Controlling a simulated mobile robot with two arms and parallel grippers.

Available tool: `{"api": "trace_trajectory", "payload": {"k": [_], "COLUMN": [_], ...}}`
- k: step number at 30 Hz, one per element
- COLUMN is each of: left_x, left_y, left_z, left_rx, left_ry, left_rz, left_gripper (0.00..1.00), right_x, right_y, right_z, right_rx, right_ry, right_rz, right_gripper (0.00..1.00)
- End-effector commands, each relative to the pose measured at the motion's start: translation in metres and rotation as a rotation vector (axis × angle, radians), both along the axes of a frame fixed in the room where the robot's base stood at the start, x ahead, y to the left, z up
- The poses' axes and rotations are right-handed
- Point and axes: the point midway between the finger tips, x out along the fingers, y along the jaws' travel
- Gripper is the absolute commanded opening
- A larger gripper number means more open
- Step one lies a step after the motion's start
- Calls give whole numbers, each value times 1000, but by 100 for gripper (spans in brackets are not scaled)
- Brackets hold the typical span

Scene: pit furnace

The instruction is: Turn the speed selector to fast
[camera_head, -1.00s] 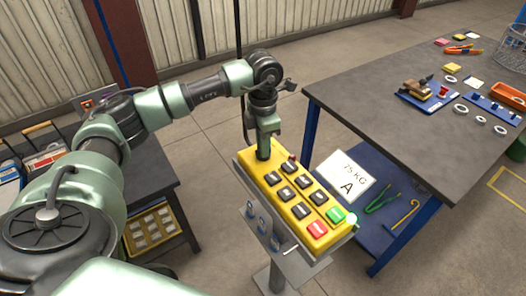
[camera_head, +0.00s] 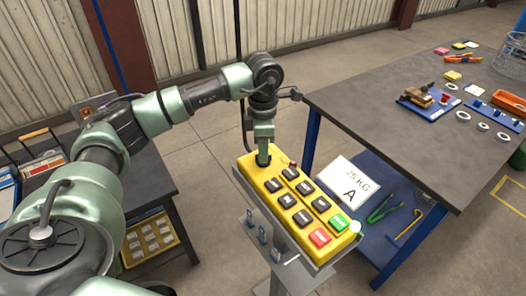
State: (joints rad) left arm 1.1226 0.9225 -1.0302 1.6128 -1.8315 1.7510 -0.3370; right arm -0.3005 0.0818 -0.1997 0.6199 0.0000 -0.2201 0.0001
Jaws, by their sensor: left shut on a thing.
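A yellow control box (camera_head: 272,185) with several black buttons, a green button (camera_head: 341,223) and a red button (camera_head: 320,237) rests tilted in a grey stand. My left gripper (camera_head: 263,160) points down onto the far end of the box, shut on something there. The speed selector cannot be made out; the part under the fingers is hidden by the gripper. A small red piece (camera_head: 292,164) sticks up just right of the gripper. My right gripper is not in view.
A dark workbench (camera_head: 400,110) with tools and rings stands right of the box. Another dark table (camera_head: 150,180) stands at left. Bare floor (camera_head: 205,150) lies between.

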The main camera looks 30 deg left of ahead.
Motion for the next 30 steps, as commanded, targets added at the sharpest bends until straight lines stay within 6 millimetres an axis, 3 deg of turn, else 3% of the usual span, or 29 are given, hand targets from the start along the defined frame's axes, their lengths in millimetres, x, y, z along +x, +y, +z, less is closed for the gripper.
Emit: {"api": "trace_trajectory", "payload": {"k": [3, 4, 6, 17, 30], "left_x": [2, 2, 2, 1, 2], "left_y": [0, 0, 0, 0, 0], "left_z": [3, 3, 3, 4, 68], "left_rx": [-1, -1, -1, -1, 0], "left_ry": [-8, -8, -7, -4, -8], "left_rz": [-2, -1, -1, 0, -1], "left_gripper": [0, 15, 34, 34, 34], "right_x": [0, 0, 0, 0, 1], "right_y": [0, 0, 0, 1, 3], "right_z": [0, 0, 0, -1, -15], "right_rx": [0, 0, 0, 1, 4], "right_ry": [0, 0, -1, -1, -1], "right_rz": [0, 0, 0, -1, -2], "right_gripper": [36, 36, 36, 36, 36]}}
